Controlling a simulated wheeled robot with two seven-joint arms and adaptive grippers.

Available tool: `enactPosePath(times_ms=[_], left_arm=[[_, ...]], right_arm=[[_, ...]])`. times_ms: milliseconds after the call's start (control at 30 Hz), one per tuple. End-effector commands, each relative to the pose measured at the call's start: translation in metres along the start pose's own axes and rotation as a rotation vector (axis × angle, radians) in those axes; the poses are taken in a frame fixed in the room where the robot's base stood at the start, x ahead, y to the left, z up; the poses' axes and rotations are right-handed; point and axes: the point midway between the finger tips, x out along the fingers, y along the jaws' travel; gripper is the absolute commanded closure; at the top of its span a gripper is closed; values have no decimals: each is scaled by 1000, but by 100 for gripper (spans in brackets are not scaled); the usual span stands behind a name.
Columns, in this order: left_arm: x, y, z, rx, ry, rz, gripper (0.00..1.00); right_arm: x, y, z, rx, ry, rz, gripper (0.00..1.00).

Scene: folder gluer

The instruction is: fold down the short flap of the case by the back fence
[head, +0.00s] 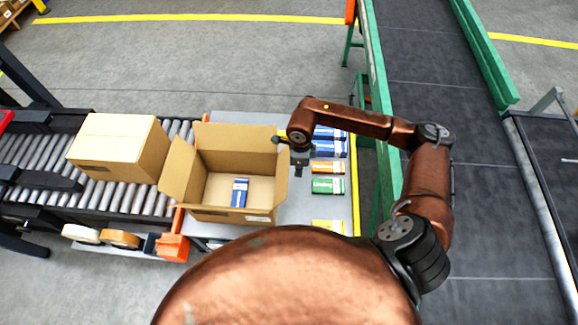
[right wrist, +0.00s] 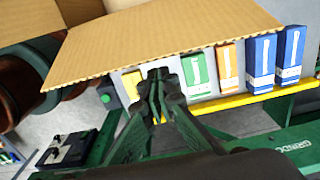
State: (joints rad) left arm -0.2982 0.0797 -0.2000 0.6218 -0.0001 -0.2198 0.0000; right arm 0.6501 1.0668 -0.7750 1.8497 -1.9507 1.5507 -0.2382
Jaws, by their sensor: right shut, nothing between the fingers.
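The open brown case (head: 225,212) stands on the grey table at the end of the roller conveyor. Its left flap (head: 178,170), back flap (head: 238,138) and right flap (head: 282,178) stand up or lean outward. A blue-and-white box (head: 240,192) lies inside. My right gripper (head: 298,170) points down just right of the case, outside the right flap. In the right wrist view its fingers (right wrist: 158,85) are together and empty, close to the edge of a cardboard flap (right wrist: 150,45); I cannot tell whether they touch. My left gripper is not in view. I cannot clearly make out the back fence.
Right of the case, blue boxes (head: 330,148), an orange box (head: 328,167), a green box (head: 328,186) and a yellow box (head: 328,226) lie on the table. A closed carton (head: 115,135) sits on the rollers at left. A green-railed dark belt (head: 420,60) runs at right.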

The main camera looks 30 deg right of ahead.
Motion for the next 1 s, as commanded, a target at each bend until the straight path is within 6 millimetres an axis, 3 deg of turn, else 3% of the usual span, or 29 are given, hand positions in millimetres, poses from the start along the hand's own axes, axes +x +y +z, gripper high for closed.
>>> enactPosePath(times_ms=[167, 733, 1000], left_arm=[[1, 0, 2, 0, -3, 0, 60], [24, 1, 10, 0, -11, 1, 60], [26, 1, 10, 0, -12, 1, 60]], right_arm=[[0, 0, 2, -1, -1, 0, 100], [2, 0, 65, -2, -2, 0, 100], [0, 0, 75, 0, 0, 0, 100]])
